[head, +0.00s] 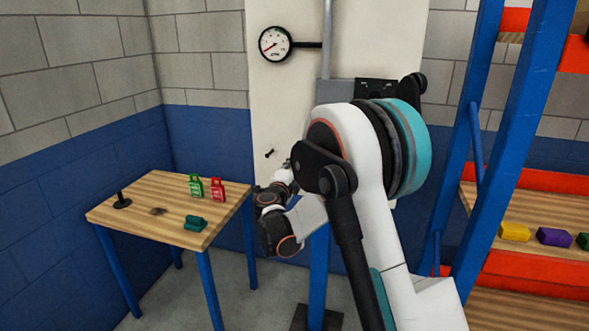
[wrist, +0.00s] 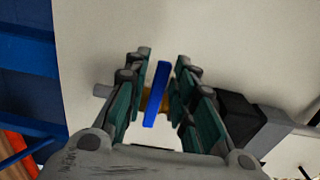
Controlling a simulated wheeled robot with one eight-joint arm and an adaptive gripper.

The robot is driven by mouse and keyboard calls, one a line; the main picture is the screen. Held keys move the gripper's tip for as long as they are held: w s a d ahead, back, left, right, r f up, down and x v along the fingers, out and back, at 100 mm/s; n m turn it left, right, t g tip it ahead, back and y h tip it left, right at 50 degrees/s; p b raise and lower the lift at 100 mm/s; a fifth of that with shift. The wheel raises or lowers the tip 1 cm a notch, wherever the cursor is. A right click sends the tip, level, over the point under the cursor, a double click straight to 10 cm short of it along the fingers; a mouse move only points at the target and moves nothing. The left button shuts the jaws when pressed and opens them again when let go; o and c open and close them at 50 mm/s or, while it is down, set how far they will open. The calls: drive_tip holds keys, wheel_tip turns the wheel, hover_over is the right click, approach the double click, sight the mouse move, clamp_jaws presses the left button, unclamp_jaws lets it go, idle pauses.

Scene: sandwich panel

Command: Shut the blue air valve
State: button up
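The blue valve handle (wrist: 157,95) is a flat blue bar in the wrist view, standing nearly upright in the picture, with a brass-coloured body (wrist: 165,101) behind it. My gripper (wrist: 161,70) is open, with one teal-padded finger on each side of the handle. A gap shows between the handle and both fingers, so I see no grip on it. A grey pipe end (wrist: 103,91) shows left of the left finger. In the head view my arm hides the valve and the gripper's fingers.
A pressure gauge (head: 275,43) is on the pale panel (head: 268,100). A wooden table (head: 140,225) at left holds red (head: 217,189) and green (head: 196,186) tags and a teal object (head: 195,223). A blue-posted shelf rack (head: 513,130) stands at right. A dark block (wrist: 238,112) is right of my fingers.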

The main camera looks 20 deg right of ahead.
idle(0.3)
drive_tip(key=v, duration=1.2)
drive_tip(key=s+a+r+n+t+y, duration=0.1)
drive_tip(key=a+r+n+t+y, duration=0.2)
drive_tip(key=r, duration=0.4)
drive_tip(key=s+a+r+n+t+y, duration=0.1)
drive_tip(key=r+n+y, duration=0.2)
drive_tip(key=r+n, duration=0.25)
drive_tip(key=s+a+r+n+g+y, duration=0.1)
drive_tip(key=s+a+r+n+y, duration=0.2)
drive_tip(key=s+a+n+y, duration=0.35)
drive_tip(key=s+d+f+n+g, duration=0.3)
drive_tip(key=s+f, duration=0.2)
drive_tip(key=s, duration=0.4)
drive_tip(key=s+d+f+n+g+h, duration=0.1)
drive_tip(key=s+d+f+n+g, duration=0.2)
drive_tip(key=s+f, duration=0.3)
drive_tip(key=s+d+f+n+g+h, duration=0.1)
drive_tip(key=s+d+f+n+g, duration=0.2)
drive_tip(key=s, duration=1.1)
wheel_tip(320, 180, down, 3)
drive_tip(key=shift+s+d+r+n+g, duration=0.1)
drive_tip(key=shift+s+d+n+g, duration=0.25)
drive_tip(key=shift+g, duration=0.65)
